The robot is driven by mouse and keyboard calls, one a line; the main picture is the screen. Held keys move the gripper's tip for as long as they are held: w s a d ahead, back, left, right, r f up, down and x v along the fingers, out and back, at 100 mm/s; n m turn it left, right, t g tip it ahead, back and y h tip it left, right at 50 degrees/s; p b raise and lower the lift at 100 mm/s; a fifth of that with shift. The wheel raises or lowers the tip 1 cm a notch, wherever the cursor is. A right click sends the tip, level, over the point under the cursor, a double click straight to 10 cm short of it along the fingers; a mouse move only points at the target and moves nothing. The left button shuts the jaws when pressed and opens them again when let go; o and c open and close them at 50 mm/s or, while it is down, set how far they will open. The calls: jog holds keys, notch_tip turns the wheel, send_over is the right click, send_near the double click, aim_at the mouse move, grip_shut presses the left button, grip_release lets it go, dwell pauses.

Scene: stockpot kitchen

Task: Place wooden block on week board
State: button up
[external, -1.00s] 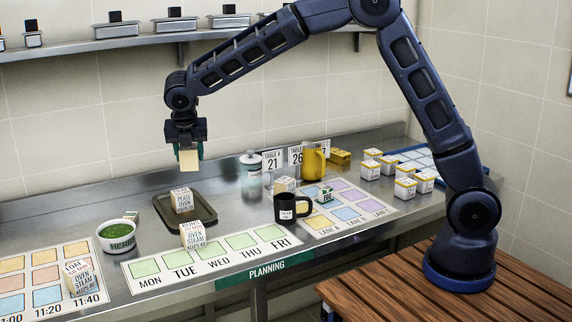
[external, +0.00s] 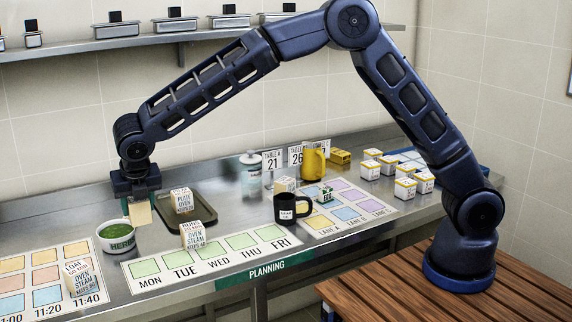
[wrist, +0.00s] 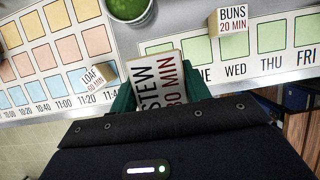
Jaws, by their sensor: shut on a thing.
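My gripper (external: 137,197) is shut on a pale wooden block (external: 140,214) and holds it in the air, left of the tray. In the wrist view the held block (wrist: 160,82) reads "STEW 30 MIN" between the green fingers (wrist: 160,93). The week board (external: 205,263) is a white strip with green squares marked MON to FRI. It also shows in the wrist view (wrist: 255,62), where the held block hides the MON label.
A bowl of herbs (external: 116,237) stands behind the board's left end. A dark tray (external: 165,208) holds another block (external: 182,200). A time-slot board with a LOAF block (external: 83,279) lies left. A black mug (external: 288,210) stands right.

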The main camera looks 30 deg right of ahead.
notch_tip(320, 180, down, 15)
jog(key=shift+f, duration=0.15)
dwell(0.4)
jog(key=shift+f, duration=0.1)
jog(key=o, duration=1.1)
jog(key=shift+c, duration=0.2)
jog(key=v, duration=1.2)
